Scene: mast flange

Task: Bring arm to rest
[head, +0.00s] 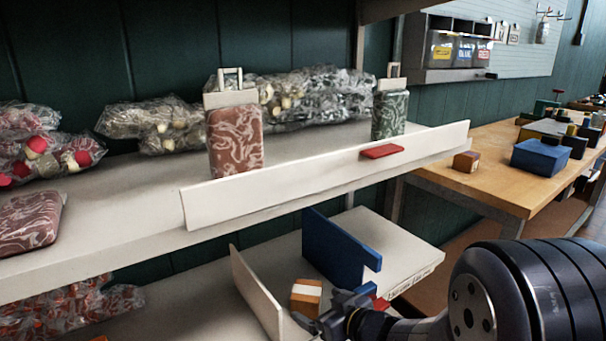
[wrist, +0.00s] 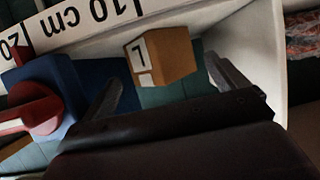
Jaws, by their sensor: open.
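My gripper (head: 318,318) is low in the head view, at the front of the lower shelf, with my arm reaching in from the right. Close beside it stands an orange-brown block (head: 305,297) with a white band. In the wrist view my gripper (wrist: 168,85) has its two fingers spread apart with nothing held between them. An orange-brown block (wrist: 160,58) with a white marked label shows just beyond the fingertips. I cannot tell how wide the gap to it is.
A white upright board (head: 256,293) and a blue notched panel (head: 338,250) stand around the gripper on the lower shelf. The upper shelf's white lip (head: 330,172) runs above. In the wrist view a blue block with a red knob (wrist: 40,108) is at left.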

